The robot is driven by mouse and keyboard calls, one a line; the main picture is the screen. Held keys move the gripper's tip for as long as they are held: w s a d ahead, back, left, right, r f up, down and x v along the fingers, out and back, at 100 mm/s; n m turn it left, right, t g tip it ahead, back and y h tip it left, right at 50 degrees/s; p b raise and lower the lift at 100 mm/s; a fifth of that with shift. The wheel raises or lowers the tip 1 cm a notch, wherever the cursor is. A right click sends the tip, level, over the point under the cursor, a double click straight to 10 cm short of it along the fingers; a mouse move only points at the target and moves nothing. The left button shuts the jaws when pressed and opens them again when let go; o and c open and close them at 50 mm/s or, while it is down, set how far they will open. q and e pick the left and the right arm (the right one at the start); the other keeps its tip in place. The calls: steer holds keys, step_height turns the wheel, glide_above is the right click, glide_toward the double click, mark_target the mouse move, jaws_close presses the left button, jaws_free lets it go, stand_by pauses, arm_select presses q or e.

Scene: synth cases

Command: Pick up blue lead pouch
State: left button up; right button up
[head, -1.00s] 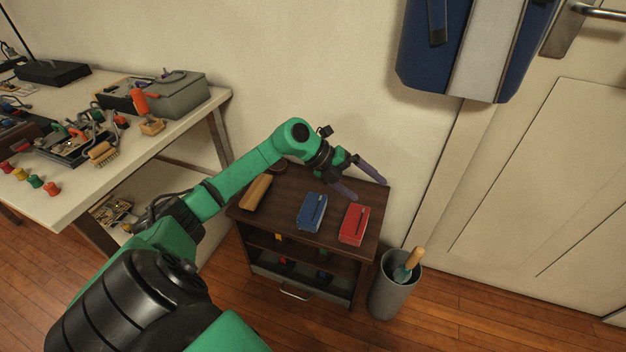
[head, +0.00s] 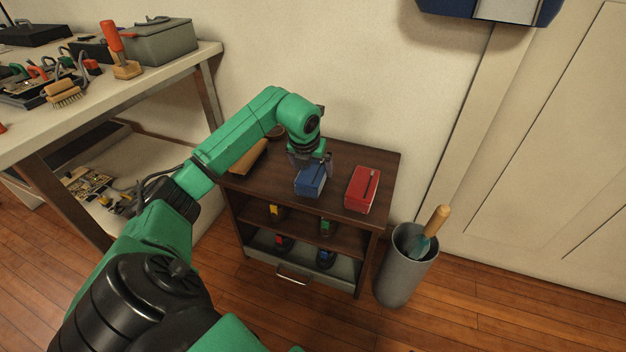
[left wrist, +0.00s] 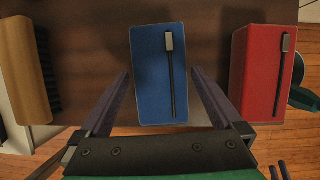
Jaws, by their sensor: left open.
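The blue pouch (head: 311,181) lies on top of the small dark wooden cabinet (head: 236,186), between a tan wooden piece and a red pouch. In the left wrist view the blue pouch (left wrist: 152,75) has a black zip with a grey pull on its right side. My left gripper (head: 312,164) is over the blue pouch and partly hides its far end. The left wrist view shows the open left gripper (left wrist: 158,82) with one finger on each side of the pouch and gaps to both sides. Whether the fingers reach down beside it I cannot tell. My right gripper is not in view.
The red pouch (head: 361,189) lies close on the right, and the tan wooden piece (head: 249,157) on the left. A grey bin (head: 405,270) with a wooden-handled tool stands right of the cabinet. A cluttered workbench (head: 150,85) is at the left; the wall is behind.

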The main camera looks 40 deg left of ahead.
arm_select(q)
steer(key=x, duration=0.3)
steer(key=shift+s+r, duration=0.1)
steer(key=shift+r, duration=0.05)
steer(key=shift+c, duration=0.3)
steer(key=c, duration=1.1)
